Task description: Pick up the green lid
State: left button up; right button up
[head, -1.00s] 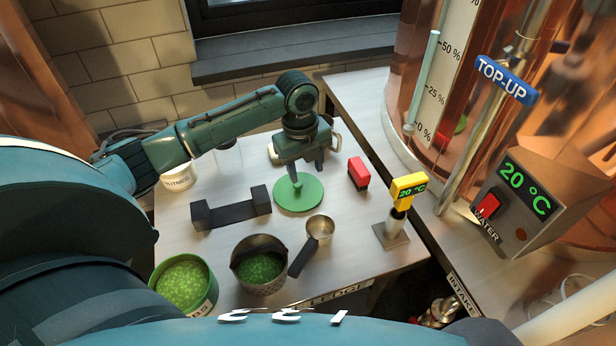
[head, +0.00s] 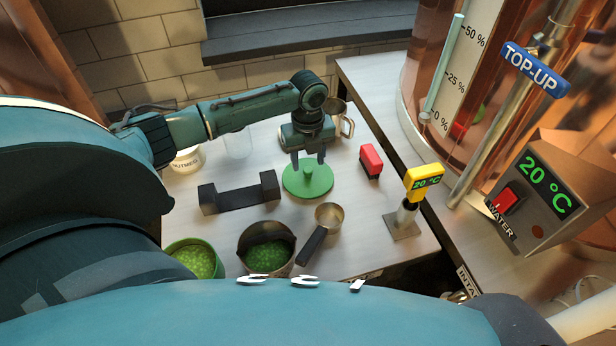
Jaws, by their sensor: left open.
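The green lid (head: 308,185) is a flat round disc with a small knob in its middle, lying on the pale table in the head view. My left gripper (head: 308,160) points down right over the lid, its two fingers apart above or beside the knob. I cannot tell whether the fingertips touch the lid. The gripper covers the lid's far edge. My right gripper is not in view.
A black cradle (head: 240,194) stands left of the lid and a red block (head: 371,160) to its right. In front are a metal scoop (head: 328,217), a pot of green pellets (head: 266,256) and a green tub (head: 194,260). A yellow thermometer (head: 423,181) stands right. A metal mug (head: 341,118) is behind.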

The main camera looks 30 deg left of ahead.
aim_at(308, 170)
pick_arm(q)
notch_tip(308, 170, down, 3)
jog(key=shift+f, duration=0.2)
jog(key=shift+a, duration=0.1)
grip_shut()
dwell(0.4)
